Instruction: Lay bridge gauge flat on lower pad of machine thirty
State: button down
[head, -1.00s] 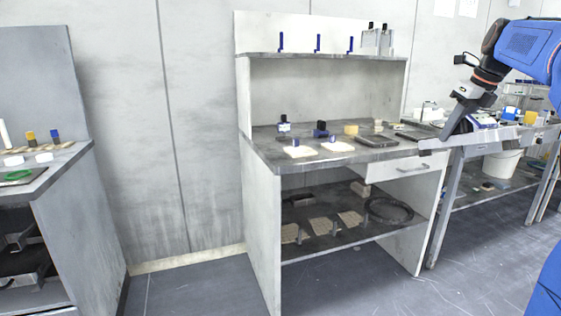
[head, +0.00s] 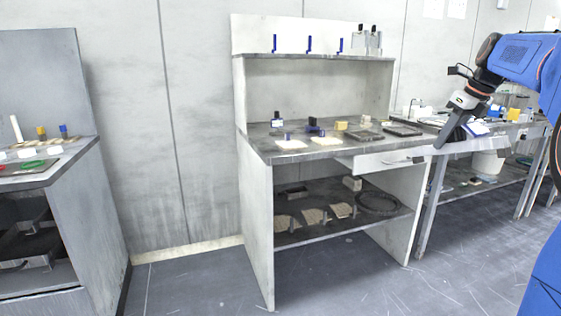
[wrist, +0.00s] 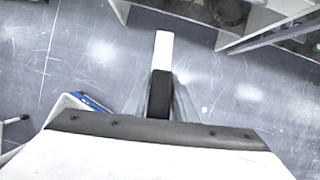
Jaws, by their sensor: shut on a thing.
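My gripper (head: 440,144) hangs down at the right in the head view, in front of the right end of the workbench. It is shut on a pale bar, which I take to be the bridge gauge (wrist: 164,50). In the wrist view the bar sticks out beyond a dark block between the fingers, over bare floor; the rest of it is hidden. In the head view I cannot pick it out clearly. I see no readable machine number, so I cannot tell which surface is the lower pad of machine thirty.
The workbench (head: 262,150) carries pale pads (head: 291,144), dark plates (head: 365,135) and small blocks. Its lower shelf (head: 300,236) holds several pads and a dark ring (head: 377,203). A second bench with a green ring (head: 33,164) stands left. Floor between them is clear.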

jog(key=w+a+f+n+g+y, duration=0.1)
jog(key=w+a+f+n+g, duration=0.15)
jog(key=w+f+n, duration=0.65)
jog(key=a+f+n+g, duration=0.2)
jog(key=a+f+n, duration=0.15)
jog(key=f, duration=1.25)
jog(key=w+a+f+n+g+y, duration=0.1)
jog(key=w+a+f+n+g, duration=0.3)
jog(key=f, duration=0.8)
jog(key=s+a+f+n+h, duration=0.1)
jog(key=a+f+n, duration=0.2)
jog(key=f+n, duration=0.35)
jog(key=s+a+f+n+h, duration=0.1)
jog(key=a+f+n+h, duration=0.15)
jog(key=f, duration=0.75)
jog(key=s+a+f+n, duration=0.1)
jog(key=a+f+n, duration=0.3)
jog(key=f, duration=0.5)
jog(key=s+f+n, duration=0.1)
jog(key=s+f, duration=0.5)
jog(key=f, duration=0.2)
jog(key=shift+s+f, duration=0.25)
jog(key=shift+f, duration=0.15)
jog(key=shift+d+h, duration=0.15)
jog(key=shift+h, duration=0.1)
